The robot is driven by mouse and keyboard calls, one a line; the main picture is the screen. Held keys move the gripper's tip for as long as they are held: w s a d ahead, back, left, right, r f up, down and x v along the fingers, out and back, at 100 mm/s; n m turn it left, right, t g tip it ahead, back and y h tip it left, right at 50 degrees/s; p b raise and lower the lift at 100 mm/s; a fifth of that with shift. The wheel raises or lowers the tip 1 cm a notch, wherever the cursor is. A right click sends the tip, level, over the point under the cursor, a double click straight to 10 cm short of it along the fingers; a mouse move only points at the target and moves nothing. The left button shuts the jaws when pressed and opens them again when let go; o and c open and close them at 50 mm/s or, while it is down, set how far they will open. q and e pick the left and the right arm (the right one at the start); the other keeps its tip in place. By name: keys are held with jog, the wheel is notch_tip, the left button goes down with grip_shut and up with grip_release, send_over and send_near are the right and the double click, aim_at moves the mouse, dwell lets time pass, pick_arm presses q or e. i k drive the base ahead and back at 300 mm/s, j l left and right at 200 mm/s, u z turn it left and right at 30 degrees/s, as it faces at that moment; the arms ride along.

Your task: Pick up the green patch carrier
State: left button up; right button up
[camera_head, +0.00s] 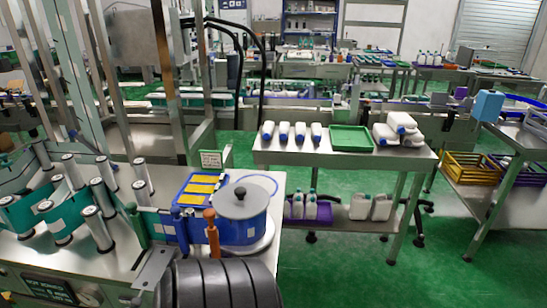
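A shallow green tray (351,138) lies flat on the steel table (300,155) in the middle, right of a row of white bottles. It looks empty. A small green-edged sign or card (211,159) stands at the back of the nearer machine table. I cannot tell which green item is the patch carrier. Neither of my grippers is in view.
White bottles with dark blue caps (284,132) lie left of the tray, and white containers (398,129) are stacked right of it. A blue drum (243,225), yellow-and-blue tray (199,188) and rollers (98,228) fill the near left. Green floor (350,260) is clear at front right.

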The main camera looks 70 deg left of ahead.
aim_at(210, 190)
jog(key=i+l+u, duration=0.15)
jog(key=i, duration=0.3)
jog(key=i+l+u, duration=0.2)
jog(key=i, duration=0.2)
jog(key=i+j+u, duration=0.2)
jog(key=u, duration=0.3)
jog(key=i+u, duration=0.8)
jog(key=u, duration=0.2)
jog(key=i+l+u, duration=0.2)
jog(key=i+u, duration=0.15)
jog(key=u, duration=0.15)
jog(key=i+j+u, duration=0.15)
jog(key=u, duration=0.3)
jog(key=i+j+u, duration=0.1)
jog(key=u, duration=0.4)
jog(key=i+u, duration=0.55)
jog(key=u, duration=0.4)
jog(key=i+l+u, duration=0.15)
jog(key=u, duration=0.3)
